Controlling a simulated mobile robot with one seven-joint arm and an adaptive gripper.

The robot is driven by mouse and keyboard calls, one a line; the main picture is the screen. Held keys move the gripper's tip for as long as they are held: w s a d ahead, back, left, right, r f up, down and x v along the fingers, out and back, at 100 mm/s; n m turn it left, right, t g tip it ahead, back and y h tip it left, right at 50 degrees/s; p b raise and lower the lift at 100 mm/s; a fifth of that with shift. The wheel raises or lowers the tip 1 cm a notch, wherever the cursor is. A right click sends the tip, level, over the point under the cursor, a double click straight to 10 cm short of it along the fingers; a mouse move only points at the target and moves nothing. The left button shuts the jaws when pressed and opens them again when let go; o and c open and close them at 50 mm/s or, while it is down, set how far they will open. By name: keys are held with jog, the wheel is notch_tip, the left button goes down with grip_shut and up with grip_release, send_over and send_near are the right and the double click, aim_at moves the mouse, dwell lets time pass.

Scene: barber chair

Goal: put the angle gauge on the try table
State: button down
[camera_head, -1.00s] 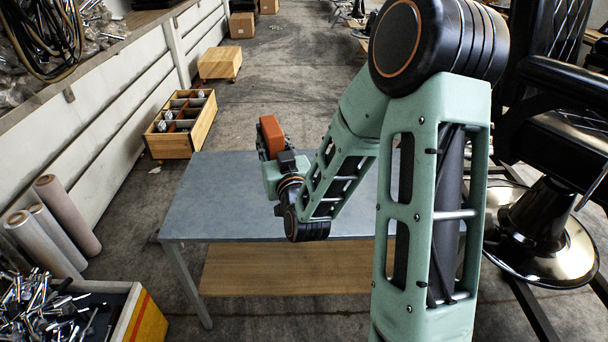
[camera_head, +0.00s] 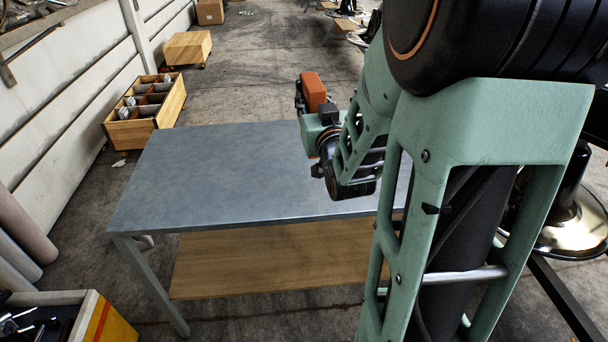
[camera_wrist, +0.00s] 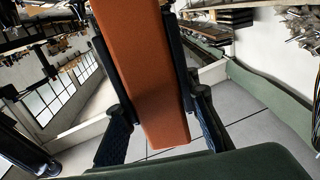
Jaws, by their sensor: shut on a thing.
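An orange-brown block-shaped thing, which I take to be the angle gauge (camera_head: 313,90), is held in my gripper (camera_head: 316,107). In the wrist view the gauge (camera_wrist: 147,70) is long and lies between the two dark fingers of my gripper (camera_wrist: 162,120), which are shut on it. The try table (camera_head: 215,175) has a bare blue-grey top and fills the middle of the head view. The gripper and gauge show against the table's far edge, seemingly above it. My arm hides the table's right end.
A wooden lower shelf (camera_head: 270,262) runs under the tabletop. A divided wooden box (camera_head: 150,112) stands on the floor beyond the table's left end. A yellow-sided bin (camera_head: 105,322) is at the lower left. A chair base (camera_head: 575,225) stands at right.

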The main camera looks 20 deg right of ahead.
jog(key=s+d+f+m+h+b, duration=0.1)
jog(key=s+d+f+b, duration=0.1)
jog(key=d+b, duration=0.15)
jog(key=w+d+f+b, duration=0.3)
jog(key=w+f+b, duration=0.1)
jog(key=w+f, duration=0.9)
jog(key=shift+d, duration=0.2)
jog(key=shift+w+f, duration=0.1)
jog(key=c, duration=1.5)
grip_release()
jog(key=p+v, duration=0.1)
jog(key=v, duration=1.1)
jog(key=shift+r, duration=0.25)
